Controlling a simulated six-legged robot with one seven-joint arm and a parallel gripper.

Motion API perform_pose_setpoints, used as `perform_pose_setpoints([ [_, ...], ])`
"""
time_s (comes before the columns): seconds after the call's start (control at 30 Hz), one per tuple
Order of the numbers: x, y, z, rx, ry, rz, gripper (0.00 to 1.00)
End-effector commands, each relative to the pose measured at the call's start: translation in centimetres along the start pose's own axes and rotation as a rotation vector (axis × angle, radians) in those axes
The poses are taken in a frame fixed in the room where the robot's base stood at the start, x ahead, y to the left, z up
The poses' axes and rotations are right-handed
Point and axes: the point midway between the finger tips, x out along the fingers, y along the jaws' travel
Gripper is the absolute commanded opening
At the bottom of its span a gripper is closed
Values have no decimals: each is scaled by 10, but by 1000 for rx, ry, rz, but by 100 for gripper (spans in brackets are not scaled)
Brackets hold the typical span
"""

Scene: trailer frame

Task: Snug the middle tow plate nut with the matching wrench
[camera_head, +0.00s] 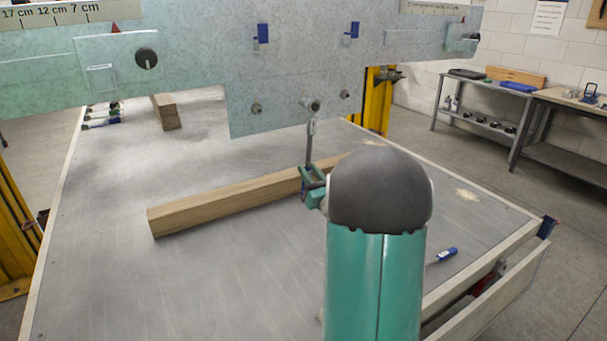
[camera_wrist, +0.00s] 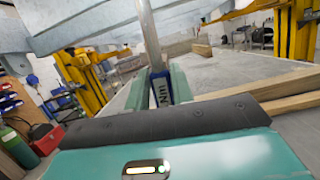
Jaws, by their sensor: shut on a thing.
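The tow plate (camera_head: 275,75) hangs upright over the bench with three nuts along its lower part. The middle nut (camera_head: 316,104) stands out between the left nut (camera_head: 256,109) and the right nut (camera_head: 345,95). My gripper (camera_head: 312,184) is below the middle nut, shut on the blue handle of a wrench (camera_head: 309,145). The wrench stands nearly upright, its head up at the middle nut; I cannot tell whether it is fitted around it. In the wrist view the blue handle (camera_wrist: 161,92) sits between my fingers, and the wrench's upper end is out of frame.
A long wooden beam (camera_head: 225,203) lies on the bench top behind my gripper. A blue-handled tool (camera_head: 446,254) lies at the right. Several small tools (camera_head: 100,120) and a wood block (camera_head: 167,112) lie at the back left. The front left of the bench is clear.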

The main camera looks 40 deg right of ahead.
Motion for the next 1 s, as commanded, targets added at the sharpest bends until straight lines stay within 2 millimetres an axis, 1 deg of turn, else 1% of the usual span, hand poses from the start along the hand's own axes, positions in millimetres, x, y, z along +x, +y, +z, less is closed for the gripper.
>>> perform_pose_setpoints([
  [0.2,0,-23,2,-112,-3,31,0],
  [0.37,1,-31,3,-157,-2,44,0],
  [0.57,2,-50,8,-265,-3,76,0],
  [0.73,3,-59,11,-315,-3,90,0],
  [0.9,5,-76,17,-409,-2,118,0],
  [1.0,5,-80,19,-439,-2,127,0],
])
